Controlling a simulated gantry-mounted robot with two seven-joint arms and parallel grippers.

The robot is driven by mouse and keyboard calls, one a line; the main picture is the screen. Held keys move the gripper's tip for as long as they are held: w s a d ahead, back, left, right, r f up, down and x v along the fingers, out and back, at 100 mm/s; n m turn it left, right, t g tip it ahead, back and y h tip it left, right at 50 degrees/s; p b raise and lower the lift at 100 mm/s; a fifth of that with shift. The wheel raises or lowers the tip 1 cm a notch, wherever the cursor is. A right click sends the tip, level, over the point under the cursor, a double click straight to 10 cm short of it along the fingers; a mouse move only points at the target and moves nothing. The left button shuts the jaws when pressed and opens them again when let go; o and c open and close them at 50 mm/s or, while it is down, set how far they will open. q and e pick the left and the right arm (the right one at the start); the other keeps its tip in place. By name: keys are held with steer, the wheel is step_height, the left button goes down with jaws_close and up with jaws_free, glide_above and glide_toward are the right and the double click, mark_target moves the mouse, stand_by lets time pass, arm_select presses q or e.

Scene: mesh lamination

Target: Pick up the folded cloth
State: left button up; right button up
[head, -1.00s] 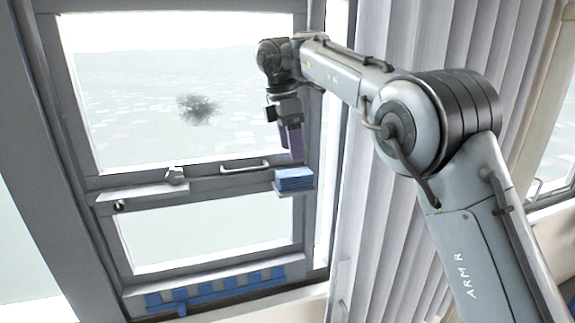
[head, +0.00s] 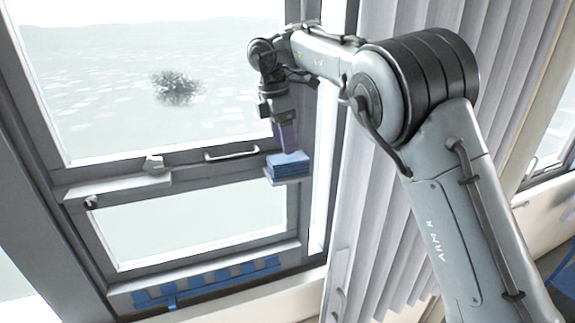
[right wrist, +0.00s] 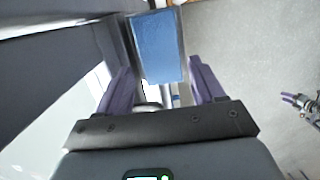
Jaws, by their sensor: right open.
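The folded cloth (head: 288,160) is a blue layered stack on a small grey ledge (head: 292,181) at the right side of the window frame. In the right wrist view the cloth (right wrist: 158,46) shows as a blue rectangle beyond the fingers. My right gripper (head: 285,150) has purple fingers that point down just above or at the cloth in the head view. In the right wrist view the right gripper (right wrist: 160,82) is open, with its fingers spread to both sides and the cloth ahead between their lines. I cannot tell whether the fingers touch it.
The window frame (head: 190,196) has a handle (head: 232,153) left of the cloth. Another ledge (head: 118,185) sits further left. Blue strips (head: 215,278) line the bottom of the frame. A pale curtain (head: 375,210) hangs close on the right, behind my right arm.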

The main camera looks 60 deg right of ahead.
mark_target(288, 165)
steer(key=shift+s+d+f, duration=0.1)
steer(key=shift+d+f, duration=0.05)
steer(key=shift+f, duration=0.6)
steer(key=shift+s+d+f, duration=0.1)
steer(key=shift+f, duration=0.65)
steer(key=shift+s+d+f, duration=0.1)
steer(key=shift+d+f, duration=0.05)
steer(key=shift+f, duration=0.6)
steer(key=c, duration=0.7)
